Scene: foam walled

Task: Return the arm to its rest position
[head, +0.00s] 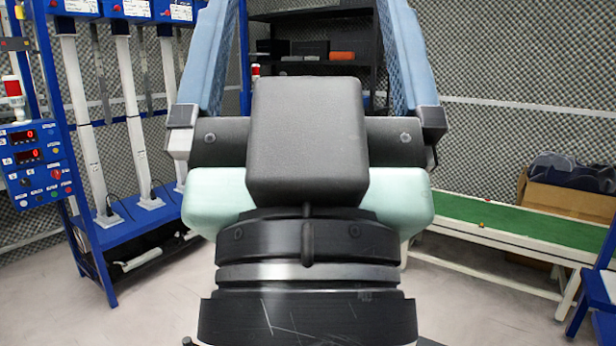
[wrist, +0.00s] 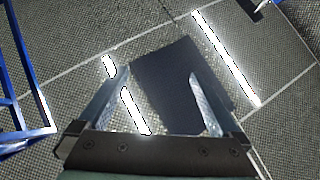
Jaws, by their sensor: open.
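My gripper (head: 306,20) fills the middle of the head view, its dark wrist and pale green body close to the camera. Its two blue fingers run up past the top edge, wide apart, so their tips are cut off there. In the wrist view my gripper (wrist: 160,76) shows both fingers apart with nothing between them. It is open and holds nothing. The arm links behind the wrist are mostly hidden.
A blue rack (head: 92,235) with white columns and a control box (head: 37,165) stands left. A green-topped conveyor (head: 525,222) with a cardboard box (head: 570,200) stands right. A black shelf (head: 280,68) stands behind. The wrist view shows bright light strips (wrist: 226,58).

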